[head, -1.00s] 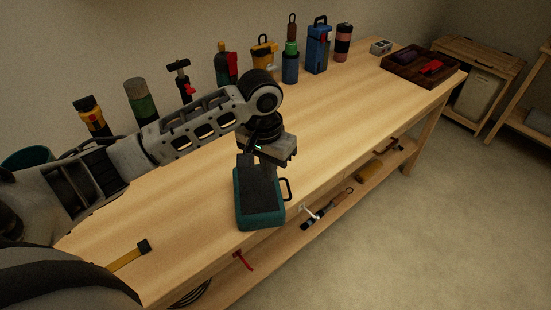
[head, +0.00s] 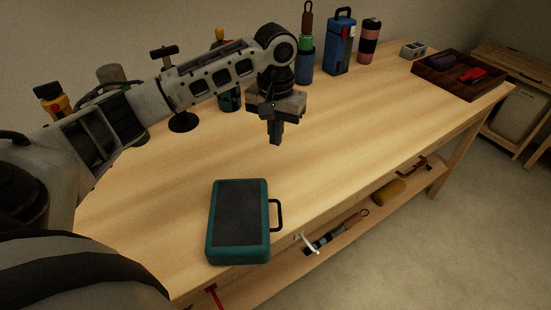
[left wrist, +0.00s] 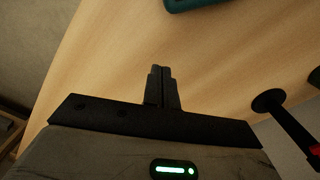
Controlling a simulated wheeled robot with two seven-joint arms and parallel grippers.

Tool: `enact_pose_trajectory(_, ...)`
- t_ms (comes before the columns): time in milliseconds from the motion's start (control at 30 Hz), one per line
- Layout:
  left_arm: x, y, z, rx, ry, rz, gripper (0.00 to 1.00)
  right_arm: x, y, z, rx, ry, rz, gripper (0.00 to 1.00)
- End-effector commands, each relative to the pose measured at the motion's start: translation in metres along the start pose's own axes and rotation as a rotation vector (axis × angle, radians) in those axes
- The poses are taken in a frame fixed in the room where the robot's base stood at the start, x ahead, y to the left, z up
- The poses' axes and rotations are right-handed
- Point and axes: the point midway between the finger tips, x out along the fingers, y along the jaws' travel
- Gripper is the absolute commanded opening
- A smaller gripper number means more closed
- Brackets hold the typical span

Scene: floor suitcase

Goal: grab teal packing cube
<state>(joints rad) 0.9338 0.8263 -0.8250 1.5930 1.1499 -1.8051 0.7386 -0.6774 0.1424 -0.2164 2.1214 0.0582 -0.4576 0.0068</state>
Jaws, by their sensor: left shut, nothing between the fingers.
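The teal packing cube (head: 240,222) lies flat near the front edge of the wooden workbench in the head view. It has a dark top panel and a black loop handle on its right side. A teal corner of it also shows at the top of the left wrist view (left wrist: 194,4). My left gripper (head: 276,141) is up and behind the cube, apart from it, above the bench. Its fingers are together with nothing between them; they also show shut in the left wrist view (left wrist: 162,70). My right gripper is not in view.
A blue case (head: 341,48), a pink-and-black bottle (head: 369,42) and several tools stand along the back of the workbench (head: 350,135). A dark tray (head: 440,78) with a red item is at the far right. The bench middle is clear.

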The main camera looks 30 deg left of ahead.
Motion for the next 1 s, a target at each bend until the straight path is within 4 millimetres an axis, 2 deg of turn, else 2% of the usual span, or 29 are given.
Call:
enact_pose_trajectory(467, 0.094, 0.000, 0.001, 0.000, -0.004, -0.002, 0.00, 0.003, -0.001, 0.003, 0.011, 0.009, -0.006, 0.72)
enact_pose_trajectory(700, 0.092, -0.001, 0.032, 0.003, 0.001, -0.003, 0.00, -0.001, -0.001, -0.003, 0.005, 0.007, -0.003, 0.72)
enact_pose_trajectory(1000, 0.092, -0.001, 0.041, 0.001, 0.000, -0.002, 0.00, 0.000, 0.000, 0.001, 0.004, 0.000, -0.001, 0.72)
